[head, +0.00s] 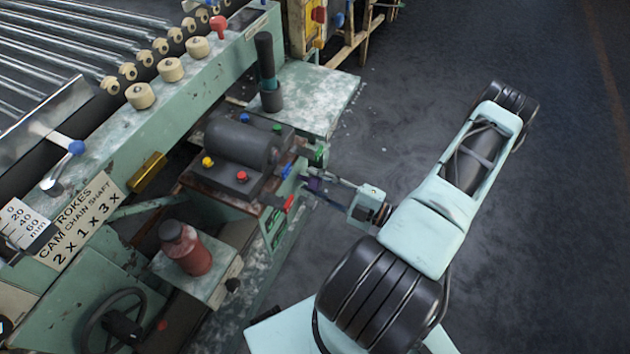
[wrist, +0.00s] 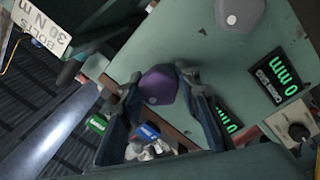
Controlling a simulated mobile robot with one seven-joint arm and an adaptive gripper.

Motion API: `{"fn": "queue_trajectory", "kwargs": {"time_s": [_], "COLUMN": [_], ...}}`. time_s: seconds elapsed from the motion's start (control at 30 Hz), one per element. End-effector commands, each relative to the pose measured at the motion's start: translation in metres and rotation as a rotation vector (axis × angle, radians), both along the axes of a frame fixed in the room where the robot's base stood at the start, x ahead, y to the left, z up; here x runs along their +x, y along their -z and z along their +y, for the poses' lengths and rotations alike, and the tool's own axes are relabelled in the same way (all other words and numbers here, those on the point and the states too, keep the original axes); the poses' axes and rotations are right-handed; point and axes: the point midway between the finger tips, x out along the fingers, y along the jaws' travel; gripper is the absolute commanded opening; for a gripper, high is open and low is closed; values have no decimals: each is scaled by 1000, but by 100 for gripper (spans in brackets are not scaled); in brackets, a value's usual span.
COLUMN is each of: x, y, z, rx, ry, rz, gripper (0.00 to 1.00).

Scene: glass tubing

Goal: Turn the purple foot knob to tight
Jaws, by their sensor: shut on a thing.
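The purple foot knob (wrist: 158,85) is a rounded, faceted knob in the middle of the wrist view. My gripper (wrist: 160,98) has one finger on each side of it and is shut on it. In the head view my gripper (head: 318,183) reaches in from the right to the side of the green machine. Only a small dark purple part of the knob (head: 314,184) shows there, the rest being hidden by the fingers. Any tight mark on the knob cannot be made out.
Near the gripper in the head view are a red handle (head: 289,203), a green knob (head: 319,154) and a blue knob (head: 286,171). The floor (head: 520,230) at right is clear.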

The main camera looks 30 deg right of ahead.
Motion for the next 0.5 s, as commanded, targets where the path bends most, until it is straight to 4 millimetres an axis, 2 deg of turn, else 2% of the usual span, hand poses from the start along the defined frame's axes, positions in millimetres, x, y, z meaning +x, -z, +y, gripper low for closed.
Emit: {"fn": "queue_trajectory", "kwargs": {"time_s": [0.5], "x": [0], "y": [-1], "z": [-1], "rx": [181], "ry": [2], "rz": [138], "gripper": [6]}}
